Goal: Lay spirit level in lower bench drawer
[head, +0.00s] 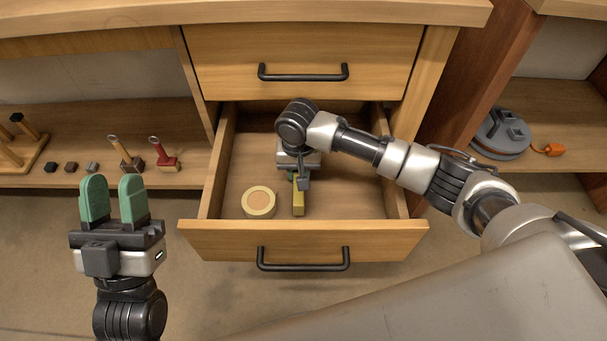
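The lower bench drawer (345,240) is pulled open. My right arm reaches into it from the right, with its gripper (299,183) pointing down inside. A yellow bar that looks like the spirit level (298,205) sits at the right gripper's fingers inside the drawer. The wrist hides most of the fingers and the far part of the level, so I cannot tell whether the fingers grip it or whether it rests on the drawer floor. My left gripper (114,202), with green fingers, is open and empty to the left of the drawer.
A round yellow tape roll (259,202) lies in the drawer, left of the level. The upper drawer (303,55) is shut above. Small tools and blocks (125,155) stand on the left shelf. A grey round device (500,135) sits on the right shelf.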

